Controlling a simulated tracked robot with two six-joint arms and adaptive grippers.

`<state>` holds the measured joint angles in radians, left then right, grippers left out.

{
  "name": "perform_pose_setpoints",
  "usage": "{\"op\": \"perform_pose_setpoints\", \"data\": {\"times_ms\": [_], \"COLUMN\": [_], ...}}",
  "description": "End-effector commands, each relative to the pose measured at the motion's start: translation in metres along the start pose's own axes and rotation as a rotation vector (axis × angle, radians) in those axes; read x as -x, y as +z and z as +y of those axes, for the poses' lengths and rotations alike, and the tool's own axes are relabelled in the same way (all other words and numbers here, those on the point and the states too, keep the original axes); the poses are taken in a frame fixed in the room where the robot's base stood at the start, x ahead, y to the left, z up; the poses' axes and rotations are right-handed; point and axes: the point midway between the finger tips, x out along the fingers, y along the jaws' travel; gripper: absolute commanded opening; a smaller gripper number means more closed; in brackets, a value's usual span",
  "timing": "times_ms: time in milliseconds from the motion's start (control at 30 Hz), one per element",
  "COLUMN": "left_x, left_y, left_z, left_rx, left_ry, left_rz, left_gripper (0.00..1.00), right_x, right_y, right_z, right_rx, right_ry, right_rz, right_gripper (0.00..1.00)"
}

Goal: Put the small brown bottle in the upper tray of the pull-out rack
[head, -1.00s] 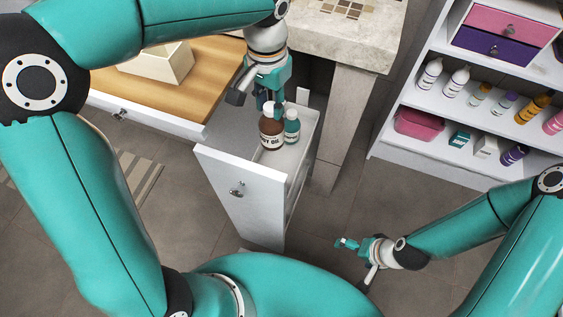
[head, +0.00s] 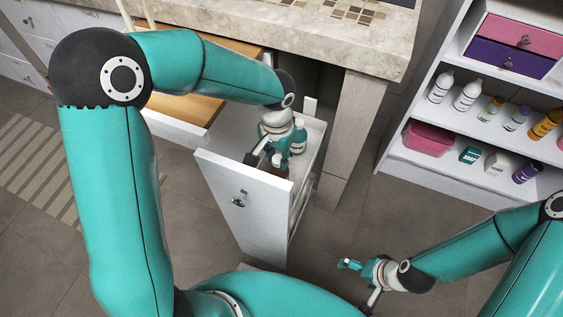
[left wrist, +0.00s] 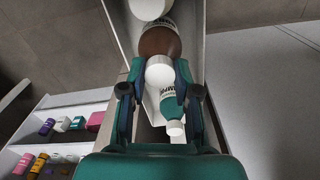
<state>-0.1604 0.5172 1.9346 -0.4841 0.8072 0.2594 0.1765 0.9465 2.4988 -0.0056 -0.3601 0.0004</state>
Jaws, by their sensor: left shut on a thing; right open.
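The pull-out rack (head: 240,205) stands open, with its upper tray (head: 315,132) uncovered. My left gripper (head: 276,150) is down at this tray, shut on what I take for the small brown bottle (left wrist: 160,71). A teal bottle (head: 299,138) stands on the other side, further back. My right gripper (head: 350,264) is open and empty above the floor.
A stone-topped counter (head: 320,45) with a thick leg (head: 352,120) stands just behind the rack. An open wooden drawer (head: 190,108) is to its left. White shelves (head: 450,165) with bottles, boxes and a pink bin (head: 428,138) are on the right. Floor between is free.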

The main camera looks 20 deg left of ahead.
Motion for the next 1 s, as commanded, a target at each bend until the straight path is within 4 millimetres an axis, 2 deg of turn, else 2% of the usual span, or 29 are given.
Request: {"op": "perform_pose_setpoints", "data": {"times_ms": [33, 133, 467, 500, 633, 1000], "left_x": [-0.011, -0.021, -0.023, -0.024, -0.023, -0.020], "left_y": [0.001, 0.000, 0.000, 0.000, 0.000, 0.000], "left_z": [0.000, 0.000, 0.000, 0.000, 0.000, 0.000], "left_rx": [0.000, -0.001, -0.001, -0.001, -0.001, -0.001], "left_ry": [0.000, 0.000, 0.000, 0.000, 0.000, 0.000], "left_rz": [-0.004, -0.002, 0.001, 0.000, 0.000, 0.000], "left_gripper": [0.00, 0.00, 0.00, 0.33, 0.54, 0.56], "right_x": [-0.004, -0.005, -0.007, -0.007, -0.006, -0.004], "right_y": [0.000, 0.000, 0.000, 0.000, 0.000, 0.000], "right_z": [0.001, 0.002, 0.003, 0.003, 0.002, 0.001], "right_rx": [0.000, 0.000, 0.000, 0.000, 0.000, 0.000], "right_ry": [0.000, 0.000, 0.000, 0.000, 0.000, 0.000], "right_rz": [0.000, 0.000, 0.000, 0.000, 0.000, 0.000], "right_gripper": [1.00, 1.00, 1.00, 1.00, 1.00, 1.00]}}
